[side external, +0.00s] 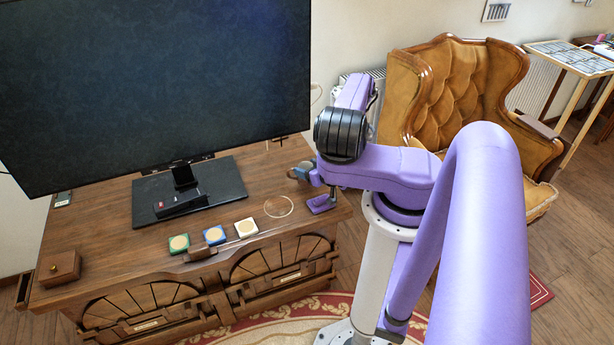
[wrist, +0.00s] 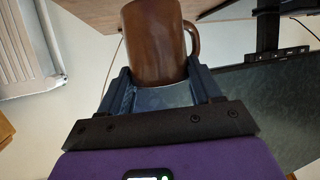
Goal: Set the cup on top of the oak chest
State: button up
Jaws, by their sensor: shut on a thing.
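A brown cup (wrist: 155,45) with a handle on its right side is between the two fingers of my gripper (wrist: 165,88) in the wrist view. My gripper is shut on it. In the side view my gripper (side external: 303,172) is above the right end of the carved wooden chest (side external: 112,262), the likely oak chest; the cup is small there and mostly hidden by the fingers. I cannot tell the exact gap between the cup and the chest top.
A large television (side external: 160,80) stands on the chest. Several coasters (side external: 214,235), a round glass dish (side external: 279,207), a purple item (side external: 321,204) and a small wooden box (side external: 58,268) lie on top. An armchair (side external: 455,90) is behind. Bare wood shows left of centre.

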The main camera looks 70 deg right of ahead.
jog(key=shift+w+d+f, duration=0.2)
jog(key=shift+w+f, duration=0.05)
jog(key=shift+f, duration=0.1)
jog(key=shift+w+d+f, duration=0.1)
jog(key=shift+d+f, duration=0.1)
jog(key=shift+f, duration=1.55)
jog(key=shift+f, duration=0.15)
jog(key=o, duration=1.2)
